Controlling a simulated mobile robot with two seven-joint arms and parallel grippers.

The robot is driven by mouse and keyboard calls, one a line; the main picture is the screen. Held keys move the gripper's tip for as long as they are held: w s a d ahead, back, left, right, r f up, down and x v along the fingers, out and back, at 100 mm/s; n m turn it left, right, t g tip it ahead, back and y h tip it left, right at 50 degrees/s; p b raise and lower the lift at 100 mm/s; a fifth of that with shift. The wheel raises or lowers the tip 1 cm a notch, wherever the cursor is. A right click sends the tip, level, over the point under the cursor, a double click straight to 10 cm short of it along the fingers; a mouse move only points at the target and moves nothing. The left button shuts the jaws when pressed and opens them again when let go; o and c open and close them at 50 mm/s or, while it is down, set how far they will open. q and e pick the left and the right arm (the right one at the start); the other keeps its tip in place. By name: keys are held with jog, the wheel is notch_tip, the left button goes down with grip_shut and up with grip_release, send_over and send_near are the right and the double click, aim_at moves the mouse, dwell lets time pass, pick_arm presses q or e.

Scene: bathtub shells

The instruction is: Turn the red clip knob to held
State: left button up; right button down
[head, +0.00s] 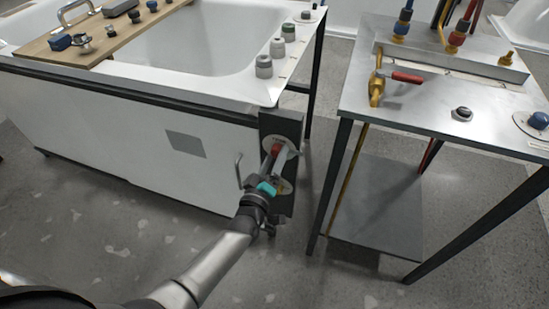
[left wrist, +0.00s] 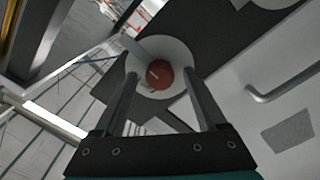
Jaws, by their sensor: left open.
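The red clip knob (left wrist: 160,76) is round with a short white pointer line. It sits on a white round dial plate (left wrist: 177,52) fixed to a dark panel (left wrist: 225,35) at the tub's end. In the head view the red knob (head: 276,149) is partly hidden by my left gripper (head: 272,168). In the left wrist view my left gripper (left wrist: 160,80) is open, one finger to each side of the knob. I cannot tell whether the fingertips reach past it or touch it. Dial lettering is too small to read. My right gripper is not in view.
A bent grey handle (head: 239,170) stands out from the white tub side, left of the panel. A metal table (head: 425,105) with valves stands to the right. Several grey and green knobs (head: 264,66) line the tub rim. Floor shows between tub and table.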

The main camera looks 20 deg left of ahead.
pick_arm(q)
jog(key=shift+s, duration=0.1)
jog(key=shift+s, duration=0.3)
jog(key=s+p, duration=0.4)
jog(key=s, duration=1)
jog(key=shift+s+a, duration=0.2)
jog(key=shift+a, duration=0.05)
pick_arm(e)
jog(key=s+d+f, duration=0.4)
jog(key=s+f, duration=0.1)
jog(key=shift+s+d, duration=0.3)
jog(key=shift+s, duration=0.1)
